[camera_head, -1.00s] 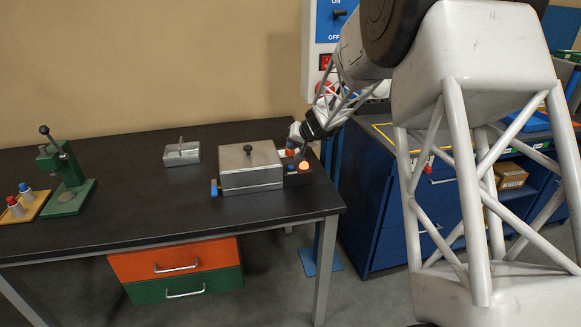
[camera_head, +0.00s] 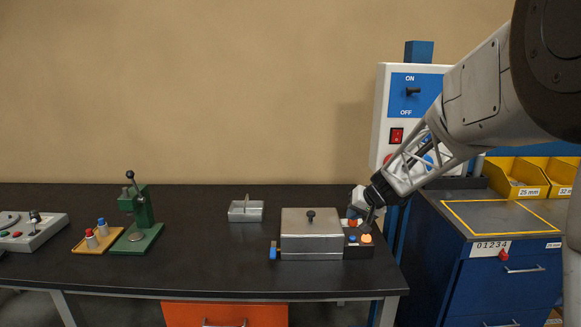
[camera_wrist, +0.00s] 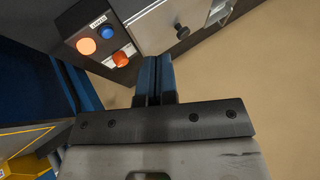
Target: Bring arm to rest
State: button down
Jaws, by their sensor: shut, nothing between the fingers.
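My gripper (camera_head: 369,219) is at the right end of the dark table, over the back of a small black button panel (camera_head: 358,251). In the wrist view my gripper (camera_wrist: 153,62) has its two blue fingers together with nothing between them. The panel (camera_wrist: 91,20) carries a blue button, a red-orange button and a glowing orange one, and lies just past the fingertips. I cannot tell whether the fingers touch it. My arm comes in from the right, bent down towards the panel.
A grey metal box (camera_head: 311,240) with a knobbed lid adjoins the panel. A small metal tray (camera_head: 246,214), a green press (camera_head: 139,226) and a grey control unit (camera_head: 36,232) stand further left. A white switch box (camera_head: 391,115) and blue cabinet (camera_head: 490,255) are close to my arm.

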jog(key=s+r+g+h, duration=0.1)
jog(key=s+r+h, duration=0.1)
jog(key=s, duration=2.1)
jog(key=s+r+g+h, duration=0.2)
jog(key=s+h, duration=0.1)
jog(key=s, duration=2)
jog(key=shift+a+n+h, duration=0.3)
jog(key=shift+a, duration=0.05)
dwell(3.0)
